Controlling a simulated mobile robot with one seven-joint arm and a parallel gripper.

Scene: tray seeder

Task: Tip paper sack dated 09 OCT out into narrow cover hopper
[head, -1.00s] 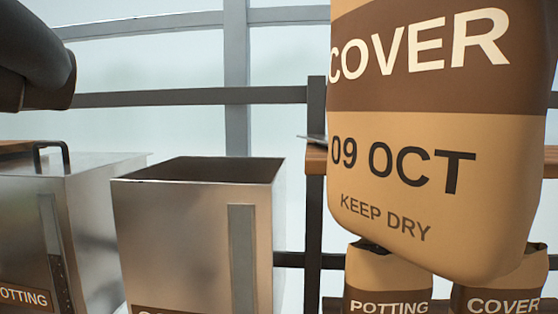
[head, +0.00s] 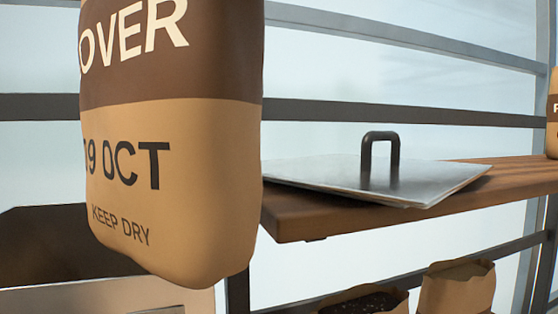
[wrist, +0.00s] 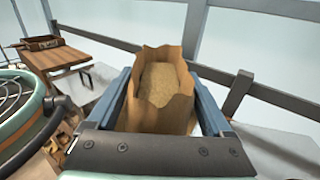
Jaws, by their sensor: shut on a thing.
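The paper sack dated 09 OCT (head: 165,175) is tan with a brown band lettered COVER, its first letter cut off. It hangs upright at left in the head view. In the wrist view my gripper (wrist: 160,82) is shut on the sack (wrist: 165,115), a blue finger on each side. The sack's top is open, with tan grainy fill inside. An open metal hopper (head: 150,298) with a dark inside shows at the lower left of the head view, partly behind the sack. Its label is out of view, and I cannot tell whether the sack is over it.
A metal lid (head: 375,180) with a black handle lies on a wooden shelf (head: 310,215) right of the sack. Open sacks (head: 455,288) stand below the shelf. The wrist view shows a green-rimmed round machine (wrist: 30,110) at left and a wooden table (wrist: 60,57) behind.

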